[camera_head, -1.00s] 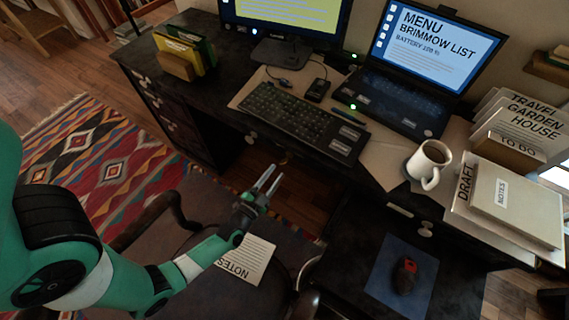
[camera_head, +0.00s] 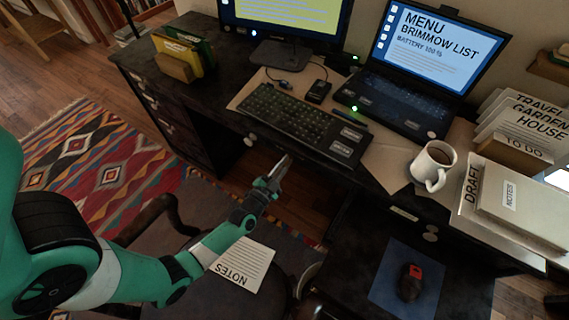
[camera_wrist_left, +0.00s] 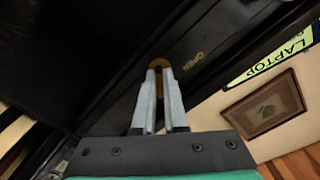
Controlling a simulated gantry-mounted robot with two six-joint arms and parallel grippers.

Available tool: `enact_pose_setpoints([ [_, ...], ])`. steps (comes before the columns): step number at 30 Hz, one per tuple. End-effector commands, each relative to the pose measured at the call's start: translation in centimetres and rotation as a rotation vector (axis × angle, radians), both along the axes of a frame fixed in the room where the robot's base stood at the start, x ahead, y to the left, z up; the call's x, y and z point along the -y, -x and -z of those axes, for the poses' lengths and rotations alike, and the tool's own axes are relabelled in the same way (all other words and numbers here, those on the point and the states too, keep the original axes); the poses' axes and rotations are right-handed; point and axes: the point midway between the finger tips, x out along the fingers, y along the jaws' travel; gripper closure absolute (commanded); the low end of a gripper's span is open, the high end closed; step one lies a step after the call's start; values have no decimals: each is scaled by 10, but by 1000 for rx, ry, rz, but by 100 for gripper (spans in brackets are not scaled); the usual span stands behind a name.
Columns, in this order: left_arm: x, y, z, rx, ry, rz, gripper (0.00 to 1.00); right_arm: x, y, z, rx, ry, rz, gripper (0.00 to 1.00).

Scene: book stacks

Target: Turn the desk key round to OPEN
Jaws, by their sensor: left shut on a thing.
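My left gripper (camera_head: 284,163) reaches up to the front edge of the dark desk (camera_head: 205,115), below the keyboard. In the left wrist view its two fingers (camera_wrist_left: 161,78) are close together, shut on the desk key (camera_wrist_left: 158,64). Only a rounded brass part of the key shows, at and just beyond the fingertips. The word OPEN (camera_wrist_left: 194,60) is on the dark desk front to the right of the key. The key cannot be made out in the head view, and its exact turn is hard to tell. My right gripper is not in view.
A chair (camera_head: 190,232) with a NOTES sheet (camera_head: 240,270) stands under my left arm. A keyboard (camera_head: 290,115), laptop (camera_head: 400,108) and white mug (camera_head: 432,165) are on the desk. A mouse (camera_head: 411,282) lies on a blue mat at the lower right.

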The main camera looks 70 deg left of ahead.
Motion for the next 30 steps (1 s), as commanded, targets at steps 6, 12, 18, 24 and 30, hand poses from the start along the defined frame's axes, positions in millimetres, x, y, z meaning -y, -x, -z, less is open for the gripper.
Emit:
enact_pose_setpoints([
  [6, 0, 0, 0, 1, 1, 0, 100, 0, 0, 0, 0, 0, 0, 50],
  [12, 0, 0, 0, 15, 21, 0, 100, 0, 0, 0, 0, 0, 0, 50],
  [18, 0, 0, 0, 64, 91, 0, 100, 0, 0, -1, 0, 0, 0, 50],
  [24, -1, 0, 0, 151, 214, 0, 100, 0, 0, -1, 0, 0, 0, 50],
  [30, -1, 1, 0, 258, 367, -1, 100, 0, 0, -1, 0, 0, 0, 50],
])
